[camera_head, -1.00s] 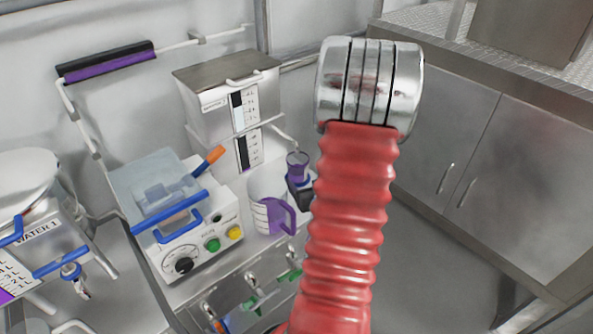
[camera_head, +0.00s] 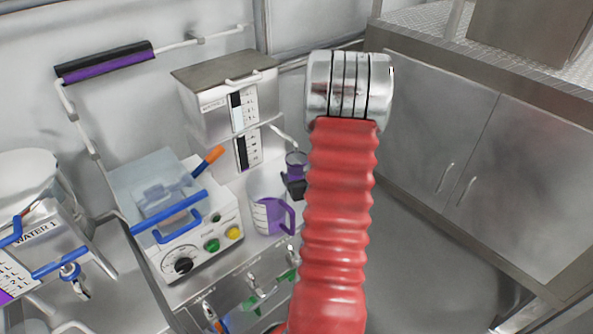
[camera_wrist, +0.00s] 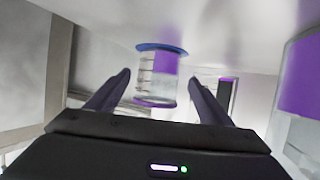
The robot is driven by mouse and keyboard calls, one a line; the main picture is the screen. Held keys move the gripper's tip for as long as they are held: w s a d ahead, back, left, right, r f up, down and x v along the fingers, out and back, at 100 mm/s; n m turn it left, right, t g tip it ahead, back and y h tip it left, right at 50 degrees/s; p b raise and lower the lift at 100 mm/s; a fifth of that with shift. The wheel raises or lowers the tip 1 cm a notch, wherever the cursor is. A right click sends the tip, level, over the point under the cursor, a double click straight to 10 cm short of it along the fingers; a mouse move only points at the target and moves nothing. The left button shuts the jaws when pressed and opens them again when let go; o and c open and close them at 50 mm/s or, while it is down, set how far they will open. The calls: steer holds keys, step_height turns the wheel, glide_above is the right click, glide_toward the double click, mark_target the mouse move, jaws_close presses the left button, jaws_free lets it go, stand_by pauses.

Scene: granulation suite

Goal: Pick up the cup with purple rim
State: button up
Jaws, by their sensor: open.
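The small clear cup with a purple rim (camera_head: 296,160) stands on the white counter, behind and right of a larger jug, in the head view. In the wrist view, which looks upside down, the cup (camera_wrist: 158,80) has its purple rim low, a blue base high and a purple patch on its side. My gripper (camera_wrist: 160,78) is open, with one dark finger on each side of the cup in that picture. I cannot tell whether the fingers touch it. In the head view my dark gripper (camera_head: 293,187) partly hides the cup's lower part.
The larger jug with a purple handle (camera_head: 270,212) stands close by; it also shows at the right edge of the wrist view (camera_wrist: 302,85). A control box with knobs and a blue handle (camera_head: 190,220) is to its left. A metal dispenser (camera_head: 225,105) stands behind.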

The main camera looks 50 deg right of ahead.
steer(key=shift+x, duration=2.25)
steer(key=shift+s, duration=0.1)
steer(key=shift+c, duration=0.4)
jaws_close()
